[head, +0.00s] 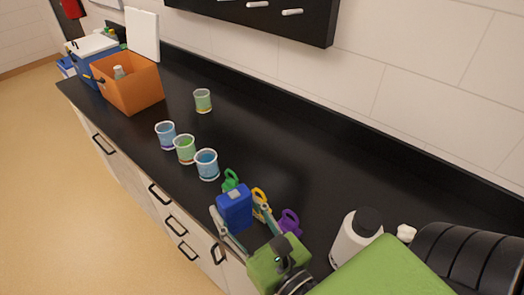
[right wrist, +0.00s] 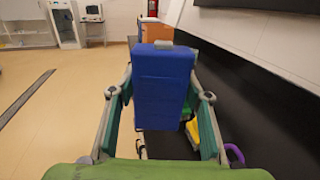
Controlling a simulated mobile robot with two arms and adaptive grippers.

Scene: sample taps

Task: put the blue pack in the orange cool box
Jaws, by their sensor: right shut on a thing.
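The blue pack (head: 235,210) is a small upright block with a short grey cap, seen close up in the right wrist view (right wrist: 163,85). My right gripper (head: 239,213) is shut on it, one finger on each side, near the counter's front edge. In the right wrist view the pack stands between the two fingers (right wrist: 160,98). The orange cool box (head: 137,88) stands open at the far left of the counter, its white lid (head: 143,35) raised behind it. A pale bottle (head: 119,73) shows inside it. The gripper is well apart from the box. My left gripper is not in view.
Several cups stand between gripper and box: a blue (head: 166,135), a green (head: 185,150), another blue (head: 207,165) and a green one farther back (head: 203,101). Green, yellow and purple (head: 289,222) handles lie near the gripper. A white bottle (head: 352,240) stands right. A blue box (head: 81,63) adjoins the orange one.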

